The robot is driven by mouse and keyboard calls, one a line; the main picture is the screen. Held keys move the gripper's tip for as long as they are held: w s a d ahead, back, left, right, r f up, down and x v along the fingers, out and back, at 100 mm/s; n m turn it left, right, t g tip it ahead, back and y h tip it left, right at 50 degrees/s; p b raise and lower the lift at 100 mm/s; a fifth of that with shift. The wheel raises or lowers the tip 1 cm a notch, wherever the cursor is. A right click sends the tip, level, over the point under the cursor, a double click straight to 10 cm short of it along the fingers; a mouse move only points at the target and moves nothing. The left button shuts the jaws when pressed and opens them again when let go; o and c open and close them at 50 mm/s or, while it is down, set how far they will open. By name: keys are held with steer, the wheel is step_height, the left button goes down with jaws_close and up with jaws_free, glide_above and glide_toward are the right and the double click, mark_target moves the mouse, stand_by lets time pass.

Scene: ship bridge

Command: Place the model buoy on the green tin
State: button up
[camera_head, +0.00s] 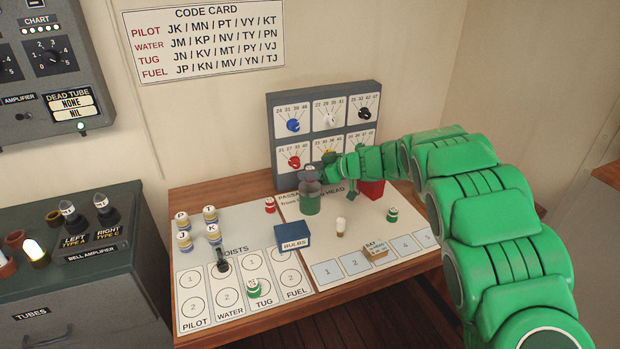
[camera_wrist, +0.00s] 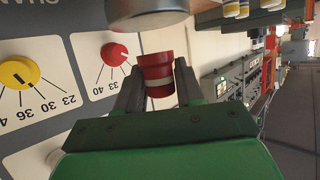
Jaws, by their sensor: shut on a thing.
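My gripper (camera_wrist: 158,85) is shut on a small red cylinder with a white band, which looks like the model buoy (camera_wrist: 158,68). In the head view my gripper (camera_head: 322,172) is over the green tin (camera_head: 311,206), and the held piece is hidden or too small to make out. The tin stands upright on the table and has a grey top. A grey round shape (camera_wrist: 150,8), which looks like that top, shows in the wrist view, with a gap between it and the held piece.
A grey knob panel (camera_head: 275,110) stands close behind. A red block (camera_head: 371,189) is right of the tin. A blue BULBS box (camera_head: 292,238), a white bulb (camera_head: 340,227), a red-and-white piece (camera_head: 270,205) and a green-and-white piece (camera_head: 392,214) stand nearby.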

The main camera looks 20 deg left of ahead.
steer(key=shift+f, duration=1.15)
steer(key=o, duration=1)
steer(key=shift+f, duration=0.1)
steer(key=v, duration=1.2)
steer(key=shift+r, duration=0.2)
